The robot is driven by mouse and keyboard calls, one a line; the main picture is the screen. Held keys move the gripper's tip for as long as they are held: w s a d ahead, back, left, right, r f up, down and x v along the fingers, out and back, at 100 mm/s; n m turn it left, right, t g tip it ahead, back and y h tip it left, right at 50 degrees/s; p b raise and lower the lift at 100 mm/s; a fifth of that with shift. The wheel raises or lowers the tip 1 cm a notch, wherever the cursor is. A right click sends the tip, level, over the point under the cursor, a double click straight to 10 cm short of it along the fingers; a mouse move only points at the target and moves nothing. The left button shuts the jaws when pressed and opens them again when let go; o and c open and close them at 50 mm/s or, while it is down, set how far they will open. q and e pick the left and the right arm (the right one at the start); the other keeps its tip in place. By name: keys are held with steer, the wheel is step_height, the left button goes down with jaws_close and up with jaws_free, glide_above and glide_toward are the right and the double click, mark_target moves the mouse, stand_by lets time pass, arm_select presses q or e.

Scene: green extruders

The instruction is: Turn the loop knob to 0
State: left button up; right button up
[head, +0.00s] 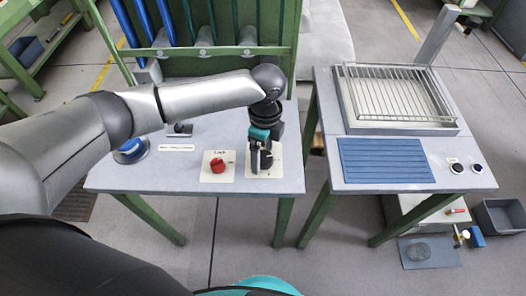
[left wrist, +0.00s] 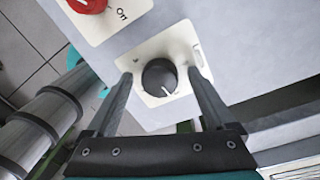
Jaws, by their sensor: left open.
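The black knob (left wrist: 159,77) sits on a white plate (left wrist: 153,108) in the left wrist view. Its pale pointer mark points toward the lower right of that view. The small print on the plate is too blurred to read. In the head view the knob (head: 267,160) is partly hidden by my left gripper (head: 261,163), which points down over it. The gripper is open, with one finger on each side of the knob. I cannot tell whether the fingers touch it. My right gripper is not in view.
A red knob (head: 217,165) on its own white plate stands just left on the grey table. A blue round button (head: 131,149) is farther left. A second table to the right, across a gap, holds a wire rack (head: 397,93) and a blue ribbed mat (head: 386,160).

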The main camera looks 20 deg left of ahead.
arm_select(q)
steer(key=shift+c, duration=0.2)
steer(key=c, duration=1.3)
steer(key=shift+r+n+p, duration=0.15)
steer(key=shift+n+p, duration=0.15)
steer(key=shift+p, duration=0.35)
steer(key=n+p, duration=0.2)
steer(key=p, duration=0.1)
steer(key=n+p, duration=0.3)
steer(key=p, duration=0.1)
steer(key=n+p, duration=0.3)
steer(key=shift+s+h+p, duration=0.25)
steer(key=shift+h+p, duration=0.05)
steer(key=shift+p, duration=0.05)
steer(key=n+p, duration=0.2)
steer(key=n, duration=0.1)
steer(key=shift+d+n+p, duration=0.1)
steer(key=shift+n+p, duration=0.3)
steer(key=shift+n+t+p, duration=0.3)
steer(key=shift+n+p, duration=0.75)
steer(key=shift+n, duration=0.75)
steer(key=o, duration=1.3)
